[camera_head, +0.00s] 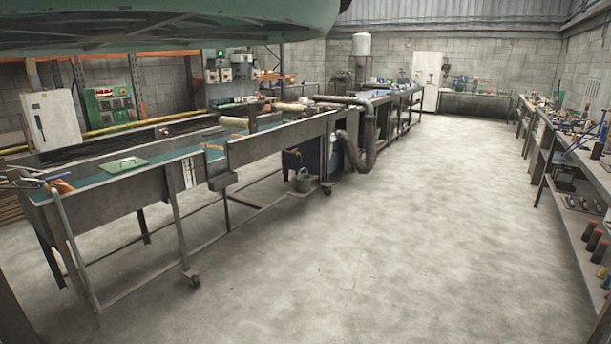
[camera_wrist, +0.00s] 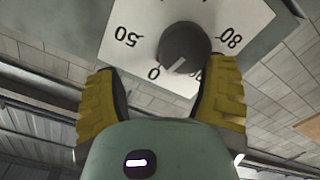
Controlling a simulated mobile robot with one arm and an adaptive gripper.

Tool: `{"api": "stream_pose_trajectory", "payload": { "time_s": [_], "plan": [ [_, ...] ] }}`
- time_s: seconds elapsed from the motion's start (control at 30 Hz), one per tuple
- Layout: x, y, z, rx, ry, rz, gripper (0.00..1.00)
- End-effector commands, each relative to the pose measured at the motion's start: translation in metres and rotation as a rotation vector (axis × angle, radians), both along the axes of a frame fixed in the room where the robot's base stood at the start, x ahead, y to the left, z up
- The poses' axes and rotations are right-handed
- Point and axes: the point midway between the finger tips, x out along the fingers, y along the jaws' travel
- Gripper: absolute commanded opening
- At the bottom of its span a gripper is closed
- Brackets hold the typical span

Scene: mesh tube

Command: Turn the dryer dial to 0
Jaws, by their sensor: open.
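The dryer dial (camera_wrist: 185,47) is a dark grey round knob in the wrist view. It sits on a white scale plate (camera_wrist: 130,15) whose numbers appear upside down: 50 at left, 80 at right, and 0 just below left of the knob. A pale line on the knob slants toward its lower left side, near the 0; whether it lines up exactly I cannot tell. I cannot make out the dial in the head view.
In the head view, a long metal conveyor bench (camera_head: 130,195) runs along the left. A white cabinet (camera_head: 55,119) and a green control panel (camera_head: 110,104) stand behind it. A workbench (camera_head: 566,150) lines the right wall. The concrete floor (camera_head: 390,235) between is clear.

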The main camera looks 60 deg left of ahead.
Motion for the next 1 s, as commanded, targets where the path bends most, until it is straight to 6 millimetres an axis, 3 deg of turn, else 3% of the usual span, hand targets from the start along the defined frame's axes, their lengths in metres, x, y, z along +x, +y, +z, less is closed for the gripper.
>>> {"api": "stream_pose_trajectory", "payload": {
  "time_s": [0.07,0.33,1.0],
  "plan": [
    [0.002,0.002,0.023,-0.004,-0.010,0.003,0.70],
    [0.001,0.001,0.054,0.000,-0.006,0.002,0.70],
    [0.001,0.000,0.069,-0.020,0.001,0.000,0.70]
  ]
}}
